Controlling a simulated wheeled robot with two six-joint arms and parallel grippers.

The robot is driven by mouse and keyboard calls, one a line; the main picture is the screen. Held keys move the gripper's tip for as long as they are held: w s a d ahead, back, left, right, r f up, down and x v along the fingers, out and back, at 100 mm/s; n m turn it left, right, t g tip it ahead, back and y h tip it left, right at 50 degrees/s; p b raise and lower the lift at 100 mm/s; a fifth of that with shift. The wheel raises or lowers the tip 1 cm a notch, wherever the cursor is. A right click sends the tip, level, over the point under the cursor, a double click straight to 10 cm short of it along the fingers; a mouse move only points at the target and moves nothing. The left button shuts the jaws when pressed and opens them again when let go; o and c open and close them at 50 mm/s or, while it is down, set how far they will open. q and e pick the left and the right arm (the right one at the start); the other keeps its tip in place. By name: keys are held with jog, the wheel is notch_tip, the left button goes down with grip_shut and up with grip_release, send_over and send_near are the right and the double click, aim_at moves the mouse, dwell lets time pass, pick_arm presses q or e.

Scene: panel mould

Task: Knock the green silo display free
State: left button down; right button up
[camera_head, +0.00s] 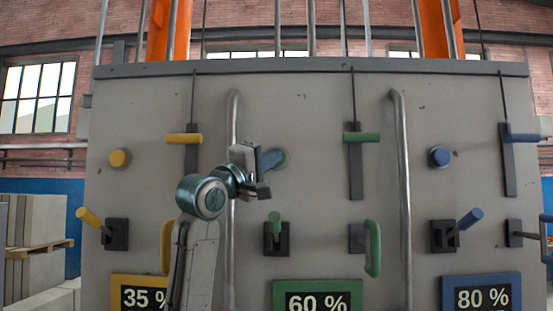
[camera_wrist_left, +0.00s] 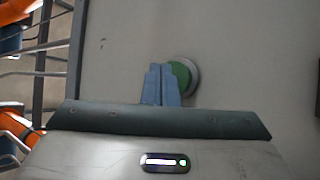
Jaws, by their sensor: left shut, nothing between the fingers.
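The green-framed display (camera_head: 317,300) reads 60 % at the bottom middle of the grey panel, cut by the picture's lower edge. My left gripper (camera_head: 270,160) is raised in front of the panel, well above the display. Its fingers are shut and empty. They are close to a round green button (camera_head: 282,158) and partly cover it. In the left wrist view the shut fingertips (camera_wrist_left: 162,84) overlap the left side of the green button (camera_wrist_left: 182,76). I cannot tell whether they touch. My right gripper is not in view.
Below the button is a green lever (camera_head: 275,224). A green slider handle (camera_head: 361,137) and a green curved handle (camera_head: 373,248) are to the right. Vertical pipes (camera_head: 405,190) stand out from the panel. Yellow (camera_head: 118,158) and blue (camera_head: 441,157) knobs flank the green column.

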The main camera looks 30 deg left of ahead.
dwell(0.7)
pick_arm(q)
jog(key=shift+w+a, duration=0.1)
jog(key=shift+w, duration=0.05)
jog(key=shift+w+a, duration=0.15)
jog(key=shift+w, duration=0.1)
jog(key=shift+w+a, duration=0.25)
jog(key=shift+w, duration=0.1)
dwell(0.9)
dwell(0.3)
jog(key=shift+s+d+f, duration=0.1)
jog(key=shift+s+d, duration=0.3)
jog(key=shift+s, duration=0.2)
jog(key=shift+s, duration=0.1)
